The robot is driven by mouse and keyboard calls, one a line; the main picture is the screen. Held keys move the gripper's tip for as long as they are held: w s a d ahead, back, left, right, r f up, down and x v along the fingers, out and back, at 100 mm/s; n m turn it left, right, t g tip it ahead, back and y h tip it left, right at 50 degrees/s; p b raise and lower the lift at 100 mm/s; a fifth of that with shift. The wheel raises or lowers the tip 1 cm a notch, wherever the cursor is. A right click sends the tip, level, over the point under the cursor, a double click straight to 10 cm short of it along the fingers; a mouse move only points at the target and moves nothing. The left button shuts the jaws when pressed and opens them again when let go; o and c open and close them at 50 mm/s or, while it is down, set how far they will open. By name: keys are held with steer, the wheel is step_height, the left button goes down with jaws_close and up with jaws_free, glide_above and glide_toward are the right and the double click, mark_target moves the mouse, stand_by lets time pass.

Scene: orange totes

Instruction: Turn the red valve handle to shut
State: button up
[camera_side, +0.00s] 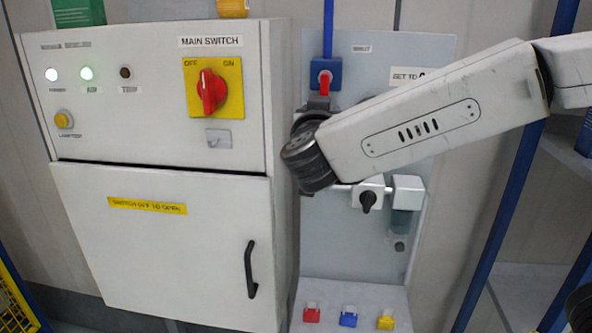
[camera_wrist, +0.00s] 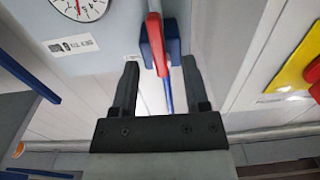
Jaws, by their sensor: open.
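The red valve handle (camera_side: 325,83) sits on a blue valve body (camera_side: 334,68) on the grey panel, below a vertical blue pipe. My gripper (camera_wrist: 160,72) is open, one finger on each side of the handle's line, with gaps visible on both sides. In the side view my gripper (camera_side: 318,106) is dark and just below the handle, partly hidden by my wrist. Whether the handle's end lies between the fingers is unclear.
A white cabinet with a red main switch (camera_side: 208,92) stands left of the panel. A black knob (camera_side: 368,200) sits below my wrist. Red, blue (camera_side: 348,318) and yellow tags lie on the ledge below. A gauge (camera_wrist: 78,6) shows in the wrist view.

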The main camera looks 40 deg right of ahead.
steer(key=shift+s+r, duration=0.1)
steer(key=shift+s, duration=0.05)
steer(key=shift+d, duration=0.1)
steer(key=x, duration=0.7)
steer(key=shift+w+d, duration=0.25)
steer(key=shift+w, duration=0.05)
jaws_close()
stand_by(1.5)
